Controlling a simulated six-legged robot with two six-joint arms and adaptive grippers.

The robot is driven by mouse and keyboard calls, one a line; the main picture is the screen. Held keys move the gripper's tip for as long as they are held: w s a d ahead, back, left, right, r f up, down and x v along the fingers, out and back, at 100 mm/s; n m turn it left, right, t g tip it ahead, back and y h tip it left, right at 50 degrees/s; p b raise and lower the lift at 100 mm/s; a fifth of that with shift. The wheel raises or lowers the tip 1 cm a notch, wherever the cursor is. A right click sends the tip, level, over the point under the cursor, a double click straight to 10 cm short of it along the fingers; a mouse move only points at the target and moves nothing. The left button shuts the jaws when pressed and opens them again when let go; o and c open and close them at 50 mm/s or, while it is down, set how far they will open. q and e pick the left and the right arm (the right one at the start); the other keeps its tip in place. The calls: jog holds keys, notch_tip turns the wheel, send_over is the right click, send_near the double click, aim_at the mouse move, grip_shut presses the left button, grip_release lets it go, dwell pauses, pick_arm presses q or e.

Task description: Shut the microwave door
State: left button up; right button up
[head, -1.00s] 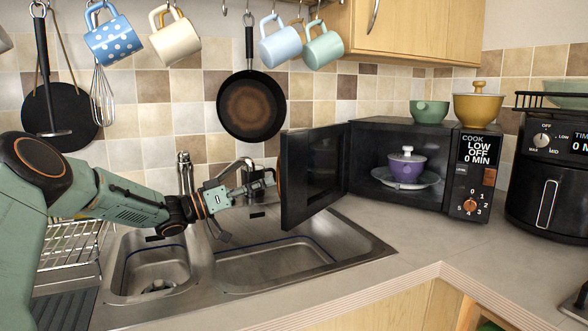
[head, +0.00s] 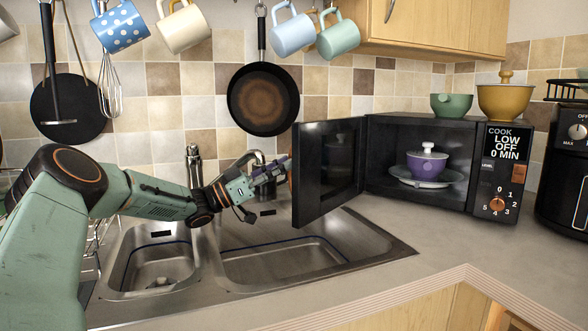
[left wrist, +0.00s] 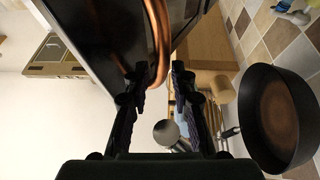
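The black microwave (head: 420,120) stands on the counter with its door (head: 328,172) swung wide open toward the sink. A copper-coloured handle runs along the door's outer face; it shows clearly in the left wrist view (left wrist: 159,40). My left gripper (head: 284,168) is beside the door's outer edge, close to the handle. In the left wrist view its two fingers (left wrist: 157,76) are apart, with the handle's lower end at the gap between the tips. I cannot tell whether they touch it. My right gripper is in neither view.
A purple lidded pot (head: 427,163) sits on a plate inside the microwave. A green bowl (head: 451,105) and yellow pot (head: 504,101) stand on top. The sink (head: 285,262) lies below my left arm. A pan (head: 263,98) and several mugs hang behind and above.

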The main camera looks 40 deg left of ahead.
pick_arm(q)
jog(key=x, duration=0.3)
jog(key=shift+d+b, duration=0.15)
jog(key=shift+b, duration=0.25)
jog(key=shift+f, duration=0.1)
jog(key=shift+w, duration=0.1)
grip_shut()
